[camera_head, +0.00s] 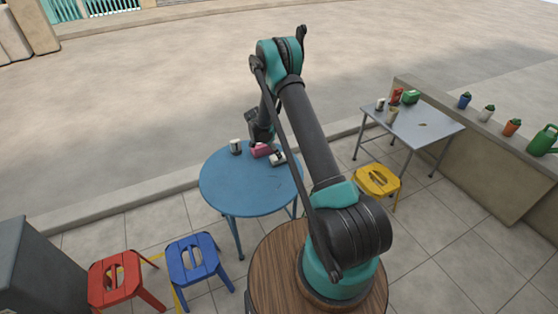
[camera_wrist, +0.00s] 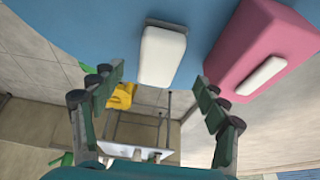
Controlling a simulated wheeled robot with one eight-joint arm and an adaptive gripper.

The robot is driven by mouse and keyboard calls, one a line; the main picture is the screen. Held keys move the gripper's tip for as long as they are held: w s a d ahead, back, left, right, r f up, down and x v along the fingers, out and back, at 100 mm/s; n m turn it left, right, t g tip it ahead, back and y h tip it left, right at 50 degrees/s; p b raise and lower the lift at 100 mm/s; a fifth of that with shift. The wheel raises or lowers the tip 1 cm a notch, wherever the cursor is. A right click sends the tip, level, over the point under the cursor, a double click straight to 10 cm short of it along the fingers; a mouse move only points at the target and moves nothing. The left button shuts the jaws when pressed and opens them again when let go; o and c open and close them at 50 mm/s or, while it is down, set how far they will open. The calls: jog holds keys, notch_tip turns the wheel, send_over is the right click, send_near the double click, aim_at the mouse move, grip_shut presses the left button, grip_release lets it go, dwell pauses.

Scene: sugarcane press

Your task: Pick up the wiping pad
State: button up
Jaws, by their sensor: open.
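The wiping pad looks to be the white block with a grey backing (camera_wrist: 163,55) on the blue round table. It lies between and beyond my fingertips in the wrist view, apart from them. In the head view it appears as a small white and dark piece (camera_head: 278,158) at the table's right side. My gripper (camera_wrist: 160,80) is open and empty, with a finger on each side of the picture. In the head view my gripper (camera_head: 260,128) is a dark shape just above the table's far edge, its fingertips hard to make out.
A pink box with a white piece (camera_wrist: 262,76) stands close beside the pad. A small white-and-dark item (camera_head: 235,146) is farther left on the blue table (camera_head: 245,193). A yellow stool (camera_head: 377,180) and a grey table (camera_head: 440,128) stand right. The blue table's front is clear.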

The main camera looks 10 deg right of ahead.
jog(key=x, duration=0.5)
jog(key=shift+s+f, duration=0.1)
jog(key=c, duration=1.4)
notch_tip(320, 180, up, 20)
jog(key=shift+r, duration=0.1)
